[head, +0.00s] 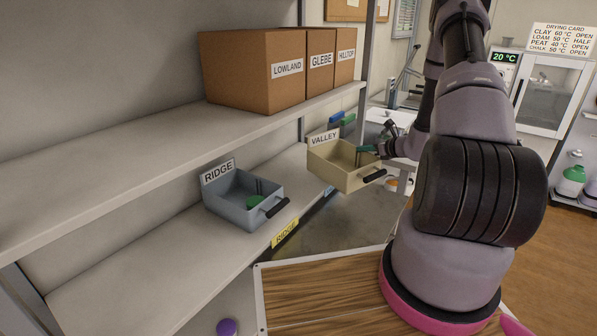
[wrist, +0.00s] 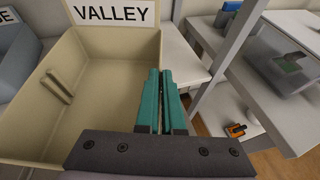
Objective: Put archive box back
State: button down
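The cream archive box labelled VALLEY (head: 335,178) is an open-topped tray with a dark front handle, at the right end of the lower shelf (head: 150,262) in the head view. It looks upright and partly past the shelf's front edge; whether it touches the shelf I cannot tell. In the wrist view the VALLEY box (wrist: 95,95) shows no loose contents. My gripper (head: 366,149) is at its right wall. In the wrist view the teal fingers (wrist: 161,72) are close together, one on each side of that wall, shut on it.
A blue-grey box labelled RIDGE (head: 228,207), with a green item inside, stands left on the same shelf above a yellow RIDGE label (head: 285,233). Brown boxes (head: 255,85) fill part of the upper shelf. A shelf upright (head: 364,75) stands close behind the VALLEY box.

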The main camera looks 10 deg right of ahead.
jog(key=w+a+r, duration=0.1)
jog(key=w+a, duration=1.3)
jog(key=w, duration=0.2)
jog(key=shift+m, duration=0.3)
jog(key=f, duration=0.6)
jog(key=shift+w+d+f, duration=0.1)
jog(key=shift+d+f, duration=0.1)
jog(key=shift+f, duration=0.05)
jog(key=shift+w+f, duration=0.15)
jog(key=c, duration=1)
grip_release()
jog(key=shift+c, duration=0.2)
